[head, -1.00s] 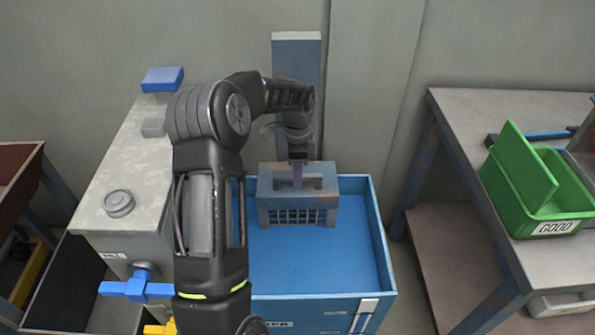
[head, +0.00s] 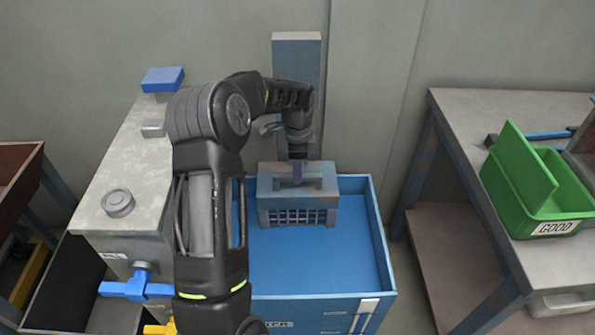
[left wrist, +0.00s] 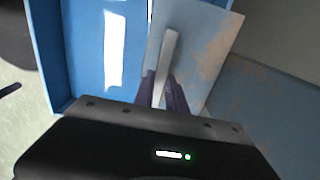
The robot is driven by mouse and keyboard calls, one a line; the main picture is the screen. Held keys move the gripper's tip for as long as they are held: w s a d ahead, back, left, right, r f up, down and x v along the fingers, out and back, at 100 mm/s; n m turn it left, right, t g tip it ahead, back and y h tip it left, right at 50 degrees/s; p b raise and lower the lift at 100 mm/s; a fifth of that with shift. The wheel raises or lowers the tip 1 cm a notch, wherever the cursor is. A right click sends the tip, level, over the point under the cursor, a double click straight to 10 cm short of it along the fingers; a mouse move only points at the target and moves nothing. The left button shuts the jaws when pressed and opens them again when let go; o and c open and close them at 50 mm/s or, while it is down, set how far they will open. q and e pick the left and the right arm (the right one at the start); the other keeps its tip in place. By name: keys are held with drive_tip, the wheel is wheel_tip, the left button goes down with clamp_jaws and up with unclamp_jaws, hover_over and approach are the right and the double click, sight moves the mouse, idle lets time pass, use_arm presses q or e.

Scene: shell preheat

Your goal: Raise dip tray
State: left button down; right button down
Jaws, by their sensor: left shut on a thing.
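The dip tray (head: 272,207) is a grey-blue metal box with a slotted front and a handle bar on top. It sits at the back of the blue tank (head: 383,255), in front of a tall blue-grey post (head: 297,50). My left gripper (head: 298,172) is over the tray, shut on its handle. In the left wrist view the gripper fingers (left wrist: 164,92) close around the pale handle bar (left wrist: 170,52). The tray's underside and its left part are partly hidden. My right gripper is not in view.
A grey cabinet (head: 125,170) with a knob and blue valve (head: 138,287) stands left of the tank. At the right is a bench (head: 460,120) with a green bin (head: 540,190) labelled GOOD. The tank's middle holds nothing visible.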

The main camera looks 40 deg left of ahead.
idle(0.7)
use_arm(q)
wheel_tip(320, 180, up, 26)
drive_tip(key=p, duration=1.6)
drive_tip(key=shift+f, duration=0.2)
drive_tip(key=shift+w+a+r, duration=0.1)
drive_tip(key=shift+w, duration=0.05)
drive_tip(key=c, duration=1.6)
unclamp_jaws()
drive_tip(key=shift+o, duration=1.2)
